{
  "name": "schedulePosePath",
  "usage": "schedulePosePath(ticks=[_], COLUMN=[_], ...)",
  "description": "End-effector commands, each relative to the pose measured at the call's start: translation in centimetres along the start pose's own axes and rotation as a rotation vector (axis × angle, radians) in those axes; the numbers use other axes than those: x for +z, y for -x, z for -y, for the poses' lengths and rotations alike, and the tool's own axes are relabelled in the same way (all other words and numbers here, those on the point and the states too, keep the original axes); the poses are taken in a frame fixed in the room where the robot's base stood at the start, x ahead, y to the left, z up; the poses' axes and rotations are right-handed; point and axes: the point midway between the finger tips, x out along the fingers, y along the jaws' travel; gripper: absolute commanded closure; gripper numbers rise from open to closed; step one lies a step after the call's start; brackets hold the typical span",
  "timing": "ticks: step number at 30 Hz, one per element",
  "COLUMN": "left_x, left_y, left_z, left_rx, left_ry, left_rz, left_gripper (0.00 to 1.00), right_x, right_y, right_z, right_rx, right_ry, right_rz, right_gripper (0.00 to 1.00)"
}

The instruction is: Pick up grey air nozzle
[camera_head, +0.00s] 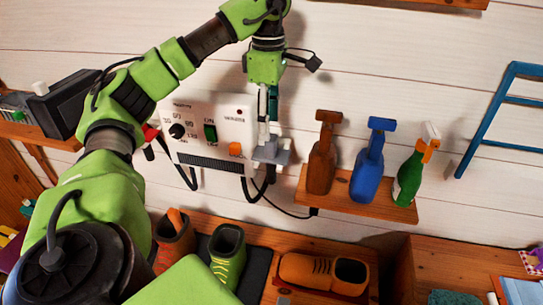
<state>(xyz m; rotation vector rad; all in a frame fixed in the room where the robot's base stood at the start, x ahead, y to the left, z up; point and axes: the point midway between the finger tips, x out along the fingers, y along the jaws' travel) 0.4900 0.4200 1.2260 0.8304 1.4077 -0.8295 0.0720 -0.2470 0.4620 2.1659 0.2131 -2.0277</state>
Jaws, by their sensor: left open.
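The grey air nozzle (271,152) sits at the lower right edge of a white control box on the wall. A dark hose hangs in loops below it. My left gripper (268,132) points down right above the nozzle, its fingers open and reaching to it. The fingers cover part of the nozzle, and I cannot tell whether they touch it. My right gripper is not in view.
The control box (212,107) has knobs and switches. Right of the nozzle, a small wooden shelf (342,205) holds brown, blue and green spray bottles. Below stand several shoes, including an orange-brown one (305,268). A blue rack (490,120) hangs at right.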

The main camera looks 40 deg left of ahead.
Motion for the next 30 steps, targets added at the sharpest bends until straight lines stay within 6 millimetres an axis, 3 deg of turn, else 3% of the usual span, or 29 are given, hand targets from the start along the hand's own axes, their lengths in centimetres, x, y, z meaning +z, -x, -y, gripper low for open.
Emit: schedulePosePath(ticks=[3, 11, 19, 28, 30], left_x=[0.1, 0.1, 0.4, 0.5, 0.5], left_y=[-1.6, -2.8, -6.5, -7.2, -7.2], left_z=[0.0, -0.1, -0.4, -0.5, -0.5], left_rx=[-0.001, -0.002, -0.001, 0.001, 0.001], left_ry=[-0.001, -0.001, 0.0, -0.001, -0.001], left_rz=[0.0, -0.001, -0.002, 0.001, 0.001], left_gripper=[0.5, 0.5, 0.5, 0.5, 0.66], right_x=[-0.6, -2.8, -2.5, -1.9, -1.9], right_y=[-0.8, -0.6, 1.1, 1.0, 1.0], right_z=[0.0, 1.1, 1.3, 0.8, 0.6], right_rx=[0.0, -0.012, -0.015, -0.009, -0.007], right_ry=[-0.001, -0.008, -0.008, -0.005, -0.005], right_rz=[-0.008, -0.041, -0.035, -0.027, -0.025], right_gripper=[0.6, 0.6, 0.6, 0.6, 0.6])
